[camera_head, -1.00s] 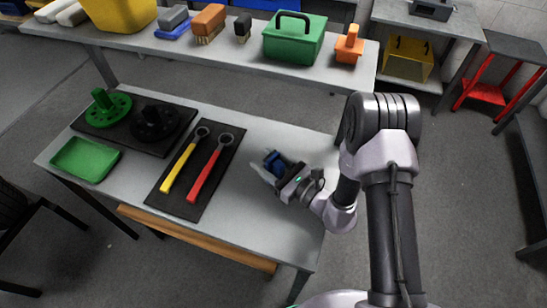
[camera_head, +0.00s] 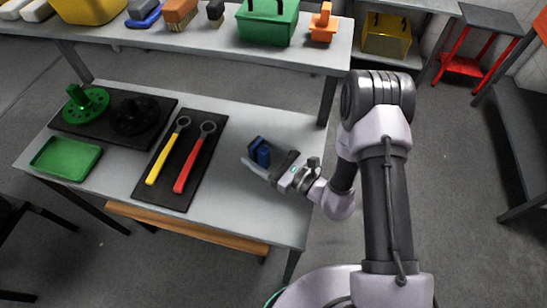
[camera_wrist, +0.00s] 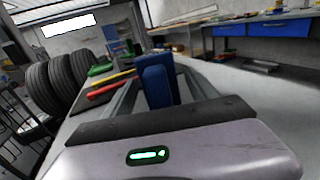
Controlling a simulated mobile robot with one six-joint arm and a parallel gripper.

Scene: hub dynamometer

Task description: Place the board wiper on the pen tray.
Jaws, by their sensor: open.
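A blue block (camera_head: 260,151), which looks like the board wiper, stands upright on the right part of the grey table. It also shows in the wrist view (camera_wrist: 156,80), in front of my palm and between my fingers. My gripper (camera_head: 258,160) is open and low over the table, its fingers on either side of the block. I cannot tell whether a finger touches it. A shallow green tray (camera_head: 66,158), which looks like the pen tray, lies empty at the table's left front.
A black mat (camera_head: 186,190) with a yellow wrench (camera_head: 168,150) and a red wrench (camera_head: 194,157) lies between tray and gripper. A green hub (camera_head: 85,103) and a black hub (camera_head: 135,115) sit behind the tray. The back bench holds a green toolbox (camera_head: 268,28).

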